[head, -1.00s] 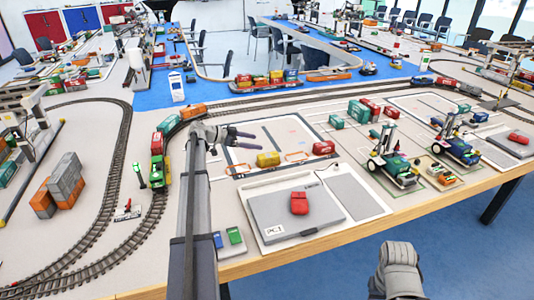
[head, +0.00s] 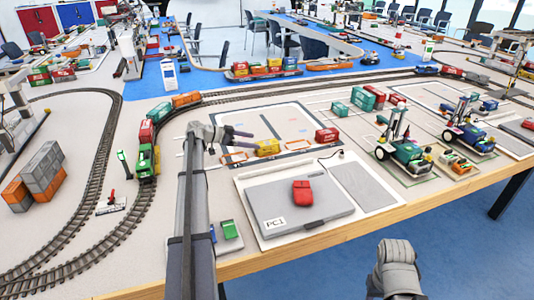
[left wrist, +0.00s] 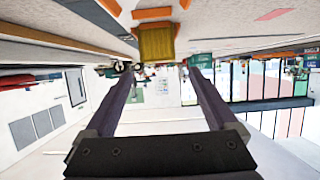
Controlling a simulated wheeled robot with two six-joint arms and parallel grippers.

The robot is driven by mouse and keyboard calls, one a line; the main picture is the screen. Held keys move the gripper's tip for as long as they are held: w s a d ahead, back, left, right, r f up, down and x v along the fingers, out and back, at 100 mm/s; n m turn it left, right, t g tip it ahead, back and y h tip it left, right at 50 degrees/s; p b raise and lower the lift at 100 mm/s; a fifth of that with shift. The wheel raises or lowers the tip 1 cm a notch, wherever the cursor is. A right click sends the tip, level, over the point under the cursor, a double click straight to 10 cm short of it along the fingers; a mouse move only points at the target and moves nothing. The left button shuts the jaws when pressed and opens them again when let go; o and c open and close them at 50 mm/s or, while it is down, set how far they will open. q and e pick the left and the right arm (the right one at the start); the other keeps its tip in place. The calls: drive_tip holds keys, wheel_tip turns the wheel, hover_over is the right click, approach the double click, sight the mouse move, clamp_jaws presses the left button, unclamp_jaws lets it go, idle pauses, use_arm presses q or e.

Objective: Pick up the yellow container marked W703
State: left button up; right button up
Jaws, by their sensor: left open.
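The yellow container (head: 268,147) lies on the layout table, between orange frames, in the head view. It also shows in the left wrist view (left wrist: 156,42), at the top centre, just beyond the fingertips and between their lines. Its marking cannot be read. My left gripper (head: 246,139) is open and empty, its fingers pointing at the container from the left and slightly apart from it. In the left wrist view, the two dark fingers (left wrist: 162,66) are wide apart with nothing between them. My right gripper is not seen; only a grey part of me shows at the lower right.
A red container (head: 326,135) stands right of the yellow one. A laptop marked PC1 (head: 270,222) with a red object (head: 303,193) on it lies nearer the table edge. Green wheeled vehicle (head: 405,153) stands to the right. Curved tracks with a train (head: 147,160) run at left.

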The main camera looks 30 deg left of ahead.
sight(267, 143)
use_arm(q)
drive_tip(key=shift+b+x, duration=0.45)
drive_tip(key=shift+x, duration=0.9)
drive_tip(key=b+x, duration=0.2)
drive_tip(key=x, duration=0.2)
drive_tip(key=shift+d+f, duration=0.15)
drive_tip(key=shift+f, duration=0.1)
drive_tip(key=shift+w+d, duration=0.25)
drive_tip(key=shift+w, duration=0.1)
drive_tip(key=shift+c, duration=0.3)
clamp_jaws()
drive_tip(key=shift+r, duration=0.15)
wheel_tip(267, 143, up, 10)
drive_tip(key=p, duration=1)
